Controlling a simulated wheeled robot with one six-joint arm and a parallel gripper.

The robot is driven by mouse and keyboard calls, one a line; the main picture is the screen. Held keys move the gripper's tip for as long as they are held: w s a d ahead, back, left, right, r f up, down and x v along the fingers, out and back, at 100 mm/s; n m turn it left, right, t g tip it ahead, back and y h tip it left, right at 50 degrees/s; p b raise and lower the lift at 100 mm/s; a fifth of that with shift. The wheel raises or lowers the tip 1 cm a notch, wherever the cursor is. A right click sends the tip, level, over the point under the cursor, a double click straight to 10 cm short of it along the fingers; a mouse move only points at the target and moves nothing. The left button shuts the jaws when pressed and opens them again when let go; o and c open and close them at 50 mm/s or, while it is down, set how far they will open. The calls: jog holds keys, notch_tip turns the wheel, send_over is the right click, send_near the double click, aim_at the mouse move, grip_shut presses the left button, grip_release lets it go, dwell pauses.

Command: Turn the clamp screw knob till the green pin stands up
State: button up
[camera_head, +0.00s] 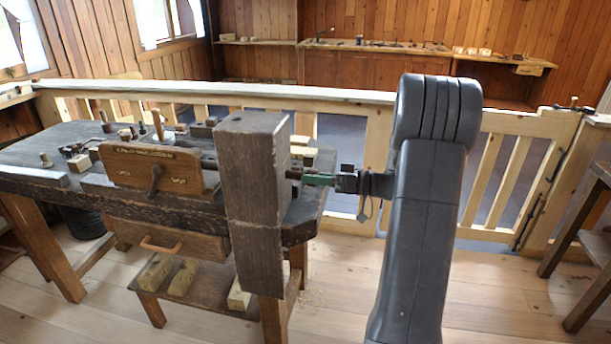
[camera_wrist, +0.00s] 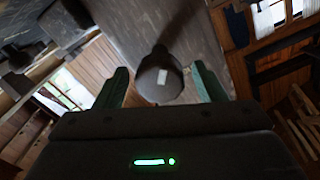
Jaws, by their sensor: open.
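My gripper (camera_head: 318,179) comes from the right, level with the knob. In the wrist view my gripper (camera_wrist: 159,68) is open, its two green fingers on either side of the knob, with gaps visible. I cannot make out a green pin in either view.
The post stands at the near end of a dark workbench (camera_head: 60,150) with small tools and spools on top. A wooden plate (camera_head: 150,168) with a handle stands left of the post. A pale wooden railing (camera_head: 240,92) runs behind.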

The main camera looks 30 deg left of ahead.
jog(key=shift+x, duration=1.45)
jog(key=shift+c, duration=0.4)
jog(key=c, duration=0.9)
jog(key=shift+m, duration=0.4)
